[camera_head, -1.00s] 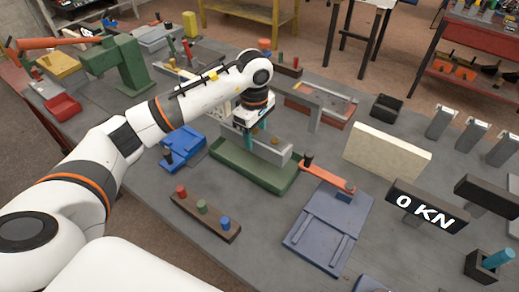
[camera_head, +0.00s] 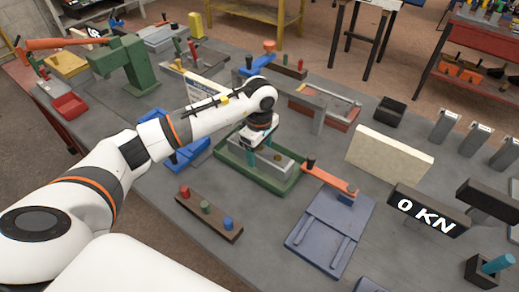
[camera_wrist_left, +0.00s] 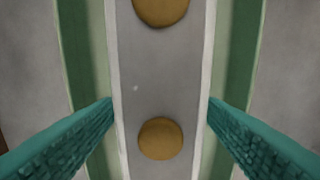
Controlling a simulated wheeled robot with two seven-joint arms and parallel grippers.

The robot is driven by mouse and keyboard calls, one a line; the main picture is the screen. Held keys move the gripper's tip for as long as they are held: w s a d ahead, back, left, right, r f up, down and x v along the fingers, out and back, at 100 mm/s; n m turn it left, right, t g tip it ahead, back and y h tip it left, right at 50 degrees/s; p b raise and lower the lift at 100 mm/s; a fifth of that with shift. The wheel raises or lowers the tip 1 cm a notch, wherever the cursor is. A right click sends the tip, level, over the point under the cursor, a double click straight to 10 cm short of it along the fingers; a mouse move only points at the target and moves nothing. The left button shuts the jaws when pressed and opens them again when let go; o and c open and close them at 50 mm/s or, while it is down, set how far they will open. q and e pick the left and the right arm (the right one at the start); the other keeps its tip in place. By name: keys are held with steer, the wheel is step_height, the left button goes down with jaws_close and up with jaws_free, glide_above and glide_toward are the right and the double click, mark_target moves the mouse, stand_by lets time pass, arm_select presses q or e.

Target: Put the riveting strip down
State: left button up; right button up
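The riveting strip (camera_head: 283,161) is a grey bar with pale edges. It sits low inside the long green tray (camera_head: 293,185). In the left wrist view the strip (camera_wrist_left: 160,85) runs top to bottom with two round brass-coloured rivets on it, and green tray walls show on both sides. My left gripper (camera_wrist_left: 161,104) has its teal fingers at the two long edges of the strip, with no clear gap. In the head view the wrist hides part of the strip and the fingertips. My right gripper is in neither view.
A blue fixture (camera_head: 188,153) is close left of the tray. A dark block with coloured pegs (camera_head: 208,214) and a blue-grey plate (camera_head: 330,228) lie in front. An orange lever (camera_head: 329,179) is near the tray's right end. A cream block (camera_head: 389,158) stands to the right.

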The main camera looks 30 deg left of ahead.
mark_target(260, 149)
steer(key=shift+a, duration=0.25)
arm_select(q)
steer(key=shift+r, duration=0.45)
step_height(260, 149, up, 12)
steer(key=b, duration=0.2)
steer(key=shift+f+b, duration=0.25)
steer(key=shift+b, duration=0.05)
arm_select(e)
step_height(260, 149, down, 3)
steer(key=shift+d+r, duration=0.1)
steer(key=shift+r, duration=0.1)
arm_select(q)
steer(key=shift+r, duration=0.1)
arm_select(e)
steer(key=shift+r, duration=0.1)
